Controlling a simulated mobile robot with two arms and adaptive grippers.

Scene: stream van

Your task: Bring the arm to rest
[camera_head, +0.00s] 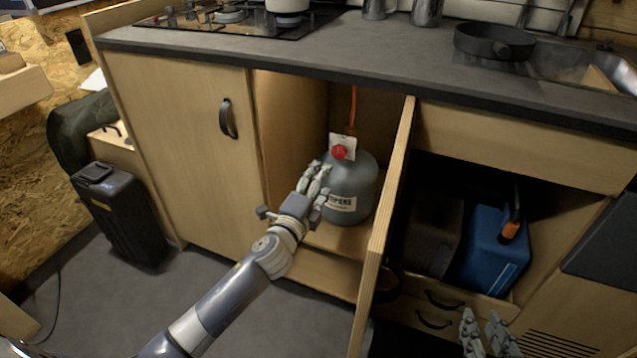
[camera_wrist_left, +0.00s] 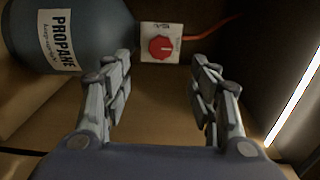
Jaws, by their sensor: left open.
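My left gripper (camera_head: 318,178) reaches into the open cupboard, in front of a grey propane tank (camera_head: 352,188). In the left wrist view the two fingers of this gripper (camera_wrist_left: 161,75) stand apart with nothing between them. A red knob (camera_head: 339,152) on a white plate shows by the tank's top; in the wrist view the knob (camera_wrist_left: 161,47) lies beyond the fingertips, and the tank (camera_wrist_left: 65,35) is at upper left. I cannot tell whether the gripper touches the tank. My right gripper (camera_head: 482,335) is at the bottom right edge, fingers apart and empty.
The open cupboard door (camera_head: 383,230) stands edge-on, right of my left arm. The dark counter (camera_head: 340,57) overhangs the cupboard. A blue container (camera_head: 493,250) sits in the right compartment. A black case (camera_head: 122,215) stands at left. The floor left of my left arm is clear.

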